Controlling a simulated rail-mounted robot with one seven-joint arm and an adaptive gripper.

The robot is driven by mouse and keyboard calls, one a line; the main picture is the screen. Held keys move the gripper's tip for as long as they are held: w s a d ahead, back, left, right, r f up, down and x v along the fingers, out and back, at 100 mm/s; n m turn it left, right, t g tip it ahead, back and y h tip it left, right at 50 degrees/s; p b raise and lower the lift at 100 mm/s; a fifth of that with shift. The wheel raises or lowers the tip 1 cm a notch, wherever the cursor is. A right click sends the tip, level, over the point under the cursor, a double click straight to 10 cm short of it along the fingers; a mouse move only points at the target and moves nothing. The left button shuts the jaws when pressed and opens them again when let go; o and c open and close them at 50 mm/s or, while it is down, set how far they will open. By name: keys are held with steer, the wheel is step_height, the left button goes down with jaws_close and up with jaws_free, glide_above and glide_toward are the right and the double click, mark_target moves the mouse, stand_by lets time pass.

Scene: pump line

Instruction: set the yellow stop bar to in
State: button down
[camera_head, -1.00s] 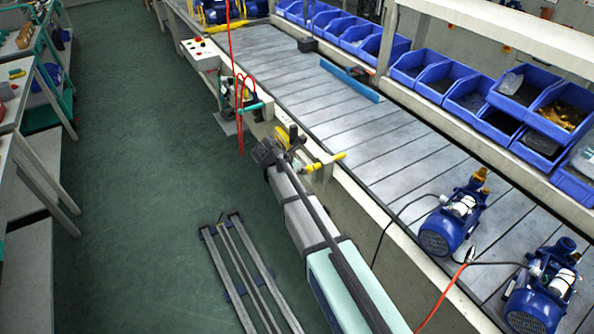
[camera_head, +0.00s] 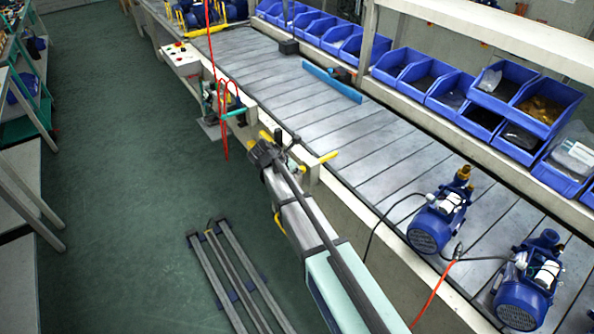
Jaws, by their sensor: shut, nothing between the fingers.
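The yellow stop bar (camera_head: 320,160) is a short yellow rod at the near edge of the conveyor (camera_head: 365,150), its tip reaching over the slats. Its near end is partly hidden by my arm and gripper. My gripper (camera_head: 268,152) is at the far end of my arm, beside the conveyor edge and just left of the bar. Its fingers are small and dark here and appear shut and empty. I cannot tell whether it touches the bar. Another yellow part (camera_head: 265,136) shows just behind the gripper; I cannot tell whether it belongs to the bar.
Two blue pumps (camera_head: 437,221) stand on the conveyor at the right. Blue bins (camera_head: 450,96) line its far side. A blue strip (camera_head: 332,82) lies across the slats. A red hose hangs near a control box (camera_head: 181,58). A metal floor frame (camera_head: 230,275) lies left of my arm.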

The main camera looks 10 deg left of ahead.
steer(key=s+a+r+m+b, duration=0.1)
steer(key=s+a+r+m, duration=0.2)
steer(key=s+a+r, duration=0.45)
steer(key=s+d+f+m+g+y, duration=0.1)
steer(key=s+d+f+m+g, duration=0.1)
steer(key=s+d+f+m, duration=0.6)
steer(key=s+d+f+m+g+y, duration=0.1)
steer(key=s+d+f+m+g, duration=0.25)
steer(key=f, duration=0.75)
steer(key=s+d+f+m+g+y, duration=0.1)
steer(key=s+d+f+m, duration=0.55)
steer(key=s+f, duration=0.2)
steer(key=s+d+f+m+g, duration=0.2)
steer(key=s+d+f, duration=0.2)
steer(key=s, duration=0.5)
steer(key=s+d+f+m+g+y, duration=0.1)
steer(key=s+d+f, duration=0.3)
steer(key=s, duration=0.6)
steer(key=s+d+f+m+g+y, duration=0.1)
steer(key=s+d+f+m+g, duration=0.2)
steer(key=s+d, duration=0.4)
steer(key=shift+s+f+m, duration=0.6)
steer(key=shift+s+f, duration=0.25)
steer(key=shift+s, duration=0.3)
